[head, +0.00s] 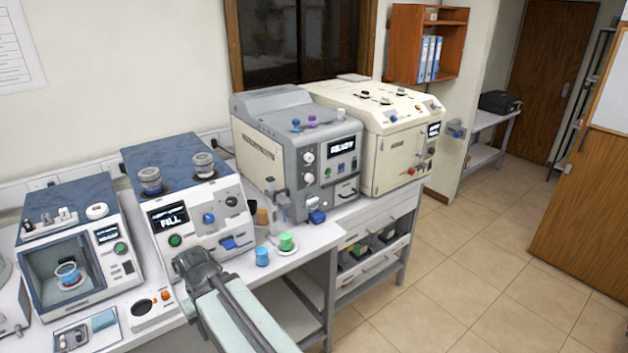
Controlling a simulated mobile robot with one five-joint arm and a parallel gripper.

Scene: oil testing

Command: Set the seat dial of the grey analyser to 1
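The grey analyser (285,108) stands on the bench at the middle of the head view, with a lit display (342,148) on its front. Two pale round knobs (308,157) sit one above the other on the left of its front panel. I cannot read their marks or tell which is the seat dial. My gripper (192,262) is at the lower middle, in front of the blue-topped white machine and left of the grey analyser, well apart from the knobs. Its fingers are too small and dark to tell open from shut.
A blue cup (262,256) and a green cup (286,241) stand at the bench's front edge, near my arm. A clear-and-grey stand (279,207) rises before the grey analyser's left side. A cream machine (385,125) adjoins it on the right. The tiled floor at right is clear.

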